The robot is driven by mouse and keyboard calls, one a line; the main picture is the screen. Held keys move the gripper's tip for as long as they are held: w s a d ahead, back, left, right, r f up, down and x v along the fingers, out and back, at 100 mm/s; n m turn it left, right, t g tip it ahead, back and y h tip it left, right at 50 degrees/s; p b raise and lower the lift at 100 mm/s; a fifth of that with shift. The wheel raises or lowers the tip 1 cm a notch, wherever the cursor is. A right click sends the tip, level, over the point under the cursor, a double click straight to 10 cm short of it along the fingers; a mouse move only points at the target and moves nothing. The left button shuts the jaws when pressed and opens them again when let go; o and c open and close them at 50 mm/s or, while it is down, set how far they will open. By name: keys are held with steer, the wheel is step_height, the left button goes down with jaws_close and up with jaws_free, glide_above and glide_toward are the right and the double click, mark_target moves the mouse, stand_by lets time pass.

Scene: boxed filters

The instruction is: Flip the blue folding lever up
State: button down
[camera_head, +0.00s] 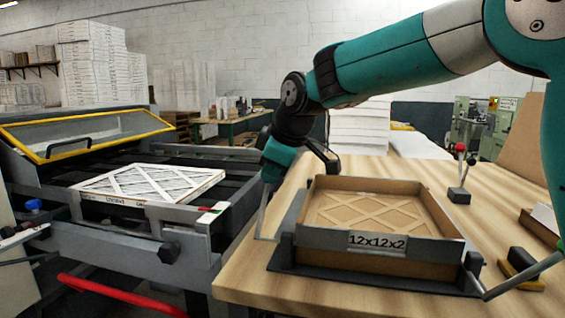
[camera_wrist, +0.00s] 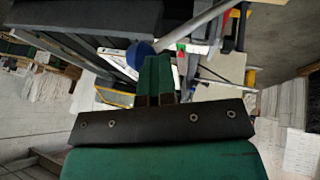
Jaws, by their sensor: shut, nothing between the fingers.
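The only blue part I see on the machine is a rounded blue knob (camera_head: 33,205) at the far left of the head view, beside a dark grip; whether it is the folding lever I cannot tell. A blue round part (camera_wrist: 138,54) also shows in the wrist view, just left of the fingertips and partly hidden. My gripper (camera_head: 271,178) hangs down between the machine and the wooden table in the head view. Its green fingers (camera_wrist: 155,58) are together in the wrist view, with nothing seen between them.
A white-framed filter (camera_head: 150,182) lies on the grey machine (camera_head: 110,235). A cardboard tray (camera_head: 432,208) sits in a fixture marked 12x12x2 on the wooden table (camera_head: 240,285). A red-knobbed lever box (camera_head: 459,195) stands behind right. A red bar (camera_head: 115,297) crosses low left.

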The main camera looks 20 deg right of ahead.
stand_by(0.3)
steer(key=s+r, duration=0.8)
steer(key=r, duration=0.2)
steer(key=s+f+m+g+p, duration=0.1)
steer(key=s+f, duration=0.3)
steer(key=s, duration=0.4)
steer(key=s+f+m+g+y+p, duration=0.1)
steer(key=s+f+m+g+p, duration=0.1)
steer(key=s+f, duration=0.3)
steer(key=s+f+m+g+p, duration=0.2)
steer(key=s+f+p, duration=0.1)
steer(key=s, duration=0.9)
steer(key=shift+s+a+f+g+y, duration=0.15)
steer(key=shift+a+f+g+y, duration=0.2)
steer(key=shift+f, duration=0.3)
